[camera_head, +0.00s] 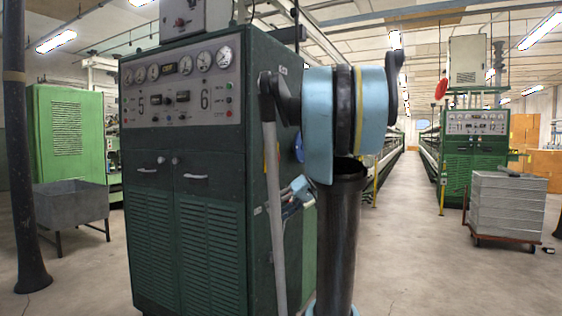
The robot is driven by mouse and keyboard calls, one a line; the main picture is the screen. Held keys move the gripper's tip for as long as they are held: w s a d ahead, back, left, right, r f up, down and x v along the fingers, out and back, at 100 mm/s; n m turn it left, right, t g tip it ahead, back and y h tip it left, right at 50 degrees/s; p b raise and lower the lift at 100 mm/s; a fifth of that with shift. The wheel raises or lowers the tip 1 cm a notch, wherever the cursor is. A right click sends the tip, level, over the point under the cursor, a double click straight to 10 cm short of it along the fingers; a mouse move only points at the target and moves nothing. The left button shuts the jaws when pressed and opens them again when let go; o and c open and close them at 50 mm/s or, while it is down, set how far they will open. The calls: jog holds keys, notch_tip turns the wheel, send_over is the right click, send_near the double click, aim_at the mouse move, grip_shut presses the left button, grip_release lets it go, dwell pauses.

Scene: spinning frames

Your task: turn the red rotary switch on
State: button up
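A dark green control cabinet (265,70) stands close on the left, with a grey panel of gauges, lamps and small controls. A small red round control (229,113) shows at the right of this panel; I cannot tell whether it is a switch or a lamp. A grey box (200,14) on top of the cabinet carries a small dark reddish knob (180,21), too small to read its position. My arm, in blue and black, stands in front of the cabinet's right side and hides part of it. My gripper cannot be made out.
A bare grey floor aisle (400,250) runs back on the right. A stacked grey crate cart (508,205) stands beside it, before another green cabinet (475,150). A dark column (22,150) and a grey bin (70,203) stand at the left.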

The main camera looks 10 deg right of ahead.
jog(key=w+d+r+n+t+y, duration=0.1)
jog(key=w+d+r+y, duration=0.1)
jog(key=w+d+r, duration=0.3)
jog(key=w+d+r+n+t+y, duration=0.1)
jog(key=w+d+r, duration=0.1)
jog(key=w+r, duration=0.35)
jog(key=n+t+y, duration=0.3)
jog(key=t, duration=0.1)
send_near(278, 157)
jog(key=x, duration=0.8)
jog(key=shift+w+a, duration=0.2)
jog(key=shift+w, duration=0.15)
jog(key=shift+c, duration=0.3)
jog(key=c, duration=1)
